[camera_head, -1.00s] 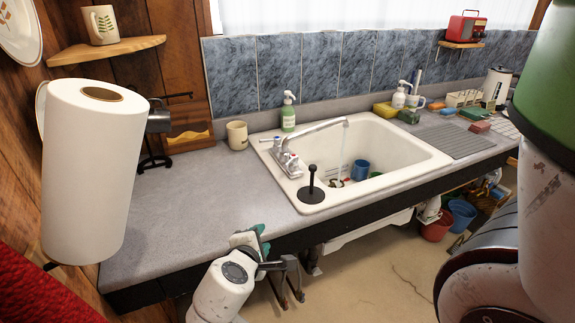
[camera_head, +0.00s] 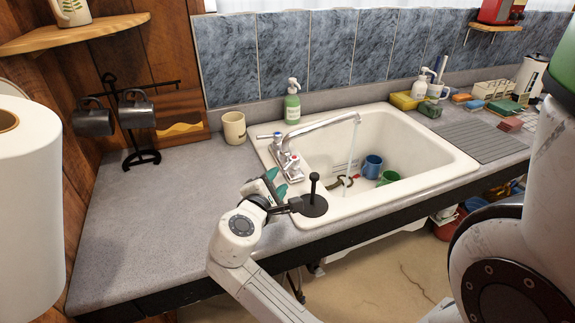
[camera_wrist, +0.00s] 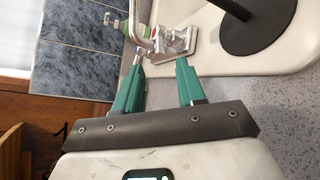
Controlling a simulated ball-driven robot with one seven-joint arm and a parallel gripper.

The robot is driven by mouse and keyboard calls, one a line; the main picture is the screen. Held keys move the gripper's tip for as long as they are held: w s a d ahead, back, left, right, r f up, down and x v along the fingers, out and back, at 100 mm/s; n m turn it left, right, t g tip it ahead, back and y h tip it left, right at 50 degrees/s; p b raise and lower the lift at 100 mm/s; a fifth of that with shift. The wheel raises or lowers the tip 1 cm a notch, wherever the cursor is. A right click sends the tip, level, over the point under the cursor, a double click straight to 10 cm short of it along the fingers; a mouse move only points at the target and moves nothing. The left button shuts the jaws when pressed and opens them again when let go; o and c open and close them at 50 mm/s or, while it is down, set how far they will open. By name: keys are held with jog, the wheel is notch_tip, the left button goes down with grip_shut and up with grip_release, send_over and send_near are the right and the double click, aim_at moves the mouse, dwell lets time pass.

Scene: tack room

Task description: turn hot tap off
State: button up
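The chrome tap (camera_head: 289,172) stands on the left rim of the white sink (camera_head: 430,150). A blue-marked handle (camera_head: 270,136) is at its far end and a red-marked handle (camera_head: 293,160) at its near end. Water (camera_head: 354,150) runs from the spout (camera_head: 325,125). My gripper (camera_head: 275,183) is low over the counter edge, just in front of the near handle. In the wrist view my gripper (camera_wrist: 160,62) has its teal fingers apart, with nothing held between them. The tap base (camera_wrist: 178,42) shows just beyond the fingertips; contact cannot be told.
A black upright-handled stopper (camera_head: 314,203) stands on the sink's near corner, close right of my gripper. A green soap bottle (camera_head: 292,102) and a beige cup (camera_head: 234,128) stand behind the tap. Mugs (camera_head: 371,166) lie in the sink.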

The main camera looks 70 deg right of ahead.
aim_at(283, 173)
jog(key=p+x, duration=0.1)
jog(key=x, duration=0.7)
jog(key=shift+d, duration=0.1)
jog(key=shift+c, duration=0.4)
grip_shut()
